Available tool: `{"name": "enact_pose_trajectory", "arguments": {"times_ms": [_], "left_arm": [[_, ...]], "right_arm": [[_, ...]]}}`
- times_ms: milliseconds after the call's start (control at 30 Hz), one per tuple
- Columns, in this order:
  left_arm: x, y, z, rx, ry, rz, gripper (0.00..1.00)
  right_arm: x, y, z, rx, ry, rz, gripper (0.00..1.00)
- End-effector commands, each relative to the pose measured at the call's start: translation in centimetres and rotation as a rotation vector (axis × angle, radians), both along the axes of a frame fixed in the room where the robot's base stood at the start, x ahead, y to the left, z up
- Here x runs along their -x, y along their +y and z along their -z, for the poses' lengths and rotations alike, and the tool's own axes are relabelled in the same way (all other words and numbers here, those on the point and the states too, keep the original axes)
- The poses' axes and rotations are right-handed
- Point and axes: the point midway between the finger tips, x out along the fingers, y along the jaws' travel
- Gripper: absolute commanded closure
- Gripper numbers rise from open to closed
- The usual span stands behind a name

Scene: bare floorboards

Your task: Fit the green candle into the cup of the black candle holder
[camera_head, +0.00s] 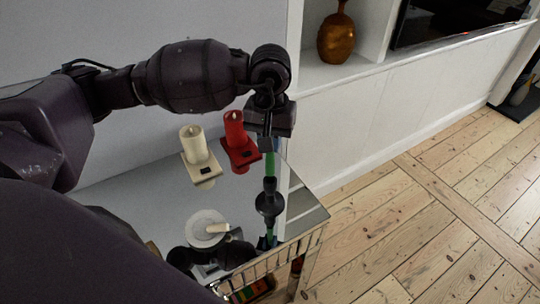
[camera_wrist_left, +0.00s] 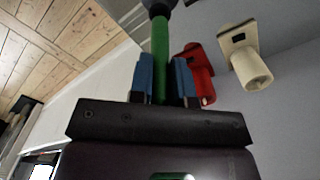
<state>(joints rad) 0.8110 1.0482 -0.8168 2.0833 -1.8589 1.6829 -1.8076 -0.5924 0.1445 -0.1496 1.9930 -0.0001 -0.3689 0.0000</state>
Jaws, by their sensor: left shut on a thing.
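The green candle (camera_head: 270,163) is upright in my left gripper (camera_head: 268,140), which points down over the cabinet's right end. In the left wrist view, the blue fingertips of the gripper (camera_wrist_left: 164,82) are shut on the candle (camera_wrist_left: 160,50). The black candle holder (camera_head: 269,203) stands on the glossy top, directly below the candle. The candle's lower end meets the holder's cup in the head view. The wrist view shows the candle's end against the dark holder (camera_wrist_left: 161,4). I cannot tell how deep it sits. My right gripper is not in view.
A red candle on a red holder (camera_head: 236,140) and a cream candle on a cream holder (camera_head: 195,147) stand to the left. A white plate (camera_head: 204,224) lies nearer. The mirror-like cabinet top (camera_head: 125,200) ends just right of the black holder.

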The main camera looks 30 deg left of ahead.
Motion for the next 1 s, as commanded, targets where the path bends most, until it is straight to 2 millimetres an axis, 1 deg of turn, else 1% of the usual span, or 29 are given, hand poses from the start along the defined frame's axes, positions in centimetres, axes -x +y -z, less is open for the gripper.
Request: {"name": "enact_pose_trajectory", "arguments": {"times_ms": [267,400,500,967,1000], "left_arm": [[0.0,0.0,1.8,0.001,0.002,0.0,1.0],[0.1,0.0,3.7,0.001,0.004,0.0,1.0],[0.0,0.0,4.8,0.001,0.002,0.0,1.0],[0.0,0.0,5.4,0.0,0.0,0.001,1.0],[0.0,0.0,5.3,0.0,0.0,0.001,0.76]], "right_arm": [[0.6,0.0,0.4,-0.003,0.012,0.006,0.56],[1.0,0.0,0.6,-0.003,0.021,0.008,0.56],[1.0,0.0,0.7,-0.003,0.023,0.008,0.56],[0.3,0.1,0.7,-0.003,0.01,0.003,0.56],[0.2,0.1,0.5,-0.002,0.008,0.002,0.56]]}}
